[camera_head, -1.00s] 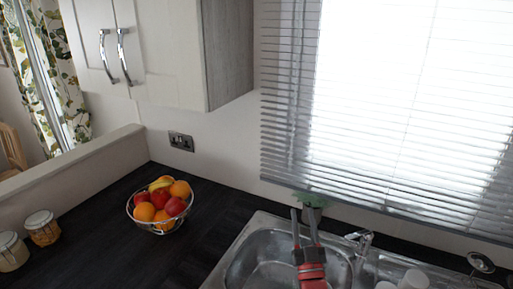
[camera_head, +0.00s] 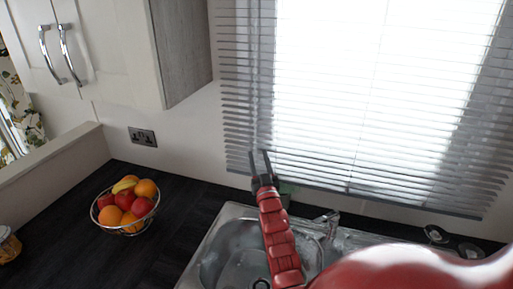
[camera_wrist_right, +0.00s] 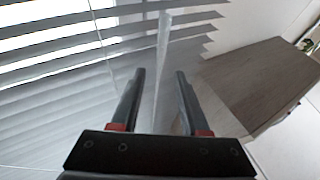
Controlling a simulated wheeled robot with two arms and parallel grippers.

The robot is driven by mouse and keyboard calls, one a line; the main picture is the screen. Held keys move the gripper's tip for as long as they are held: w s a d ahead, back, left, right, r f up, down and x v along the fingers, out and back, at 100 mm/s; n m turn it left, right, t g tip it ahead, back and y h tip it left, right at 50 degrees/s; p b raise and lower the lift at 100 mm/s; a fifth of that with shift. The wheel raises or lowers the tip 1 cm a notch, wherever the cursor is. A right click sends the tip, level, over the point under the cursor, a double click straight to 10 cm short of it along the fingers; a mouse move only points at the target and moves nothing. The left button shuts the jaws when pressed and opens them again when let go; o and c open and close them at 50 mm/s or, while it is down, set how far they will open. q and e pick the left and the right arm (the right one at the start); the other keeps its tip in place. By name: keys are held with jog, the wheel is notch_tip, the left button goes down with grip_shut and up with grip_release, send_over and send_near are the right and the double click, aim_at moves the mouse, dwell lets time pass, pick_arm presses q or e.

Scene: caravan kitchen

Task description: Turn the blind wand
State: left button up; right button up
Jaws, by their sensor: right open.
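The window blind (camera_head: 340,120) has grey horizontal slats and hangs over a bright window. My right gripper (camera_head: 259,152) is open at the blind's lower left part, its two fingers pointing up. In the right wrist view, the pale, thin blind wand (camera_wrist_right: 164,40) hangs in front of the slats. It runs down into the gap between the open fingers of my right gripper (camera_wrist_right: 160,72), and neither finger visibly touches it. I cannot tell how deep between the fingers it lies. In the head view I cannot clearly make out the wand. My left gripper is not in view.
A metal sink (camera_head: 222,245) with a tap (camera_head: 328,222) lies below the blind. A wire bowl of fruit (camera_head: 125,207) stands on the dark counter (camera_head: 65,215). A wall cupboard (camera_head: 120,50) hangs left of the blind. A socket (camera_head: 142,136) is on the wall.

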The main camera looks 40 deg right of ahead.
aim_at(256, 145)
jog(key=shift+x, duration=1.8)
jog(key=shift+f+y, duration=0.1)
jog(key=shift+y, duration=0.2)
grip_shut()
